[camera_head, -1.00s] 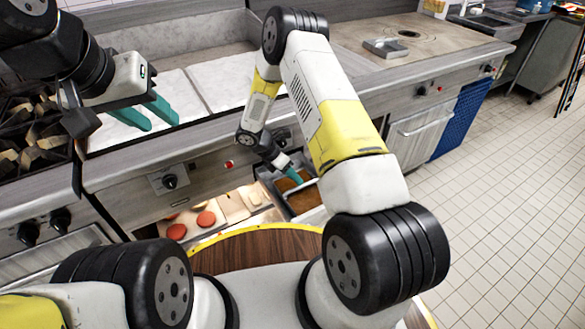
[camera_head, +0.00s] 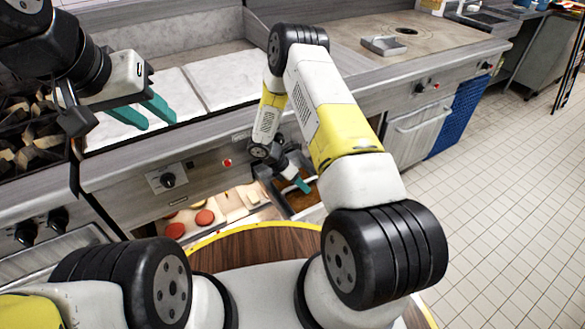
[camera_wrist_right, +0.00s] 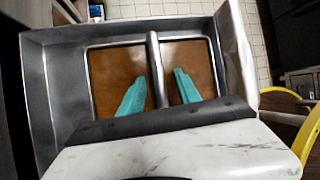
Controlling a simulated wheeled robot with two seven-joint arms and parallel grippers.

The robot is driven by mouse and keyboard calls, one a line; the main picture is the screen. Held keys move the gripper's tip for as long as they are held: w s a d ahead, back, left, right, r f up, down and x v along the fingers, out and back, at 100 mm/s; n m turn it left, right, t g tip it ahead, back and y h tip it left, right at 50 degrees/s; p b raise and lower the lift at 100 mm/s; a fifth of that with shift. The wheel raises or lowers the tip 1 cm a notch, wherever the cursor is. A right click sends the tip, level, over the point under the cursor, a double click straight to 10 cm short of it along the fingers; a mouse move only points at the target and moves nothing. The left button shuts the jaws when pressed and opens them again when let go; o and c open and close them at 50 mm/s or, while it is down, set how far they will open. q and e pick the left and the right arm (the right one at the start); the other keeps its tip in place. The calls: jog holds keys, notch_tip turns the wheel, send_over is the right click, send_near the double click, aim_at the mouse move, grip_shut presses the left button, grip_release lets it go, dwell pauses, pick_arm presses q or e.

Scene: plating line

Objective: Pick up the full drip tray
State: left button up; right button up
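The drip tray (camera_wrist_right: 89,78) is a metal pan with brown liquid (camera_wrist_right: 115,68) across it. It sits inside a larger grey metal drawer (camera_wrist_right: 52,90), and a metal handle bar (camera_wrist_right: 153,62) crosses its middle. My right gripper (camera_wrist_right: 160,76) is open, with one teal finger on each side of the bar and a gap to it on both sides. In the head view my right gripper (camera_head: 304,187) is over the tray, and my own arm hides part of it. My left gripper (camera_head: 160,122) is open and empty above the pale slabs at the left.
Red round food pieces (camera_head: 204,217) and pale pieces lie left of the drawer. A small metal tray (camera_head: 384,45) stands on the griddle top (camera_head: 445,50) at the back right. Burners (camera_head: 38,140) are at the far left. The tiled floor (camera_head: 500,200) is clear.

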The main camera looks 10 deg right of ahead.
jog(key=shift+f, duration=0.2)
jog(key=shift+c, duration=0.2)
grip_shut()
dwell(1.4)
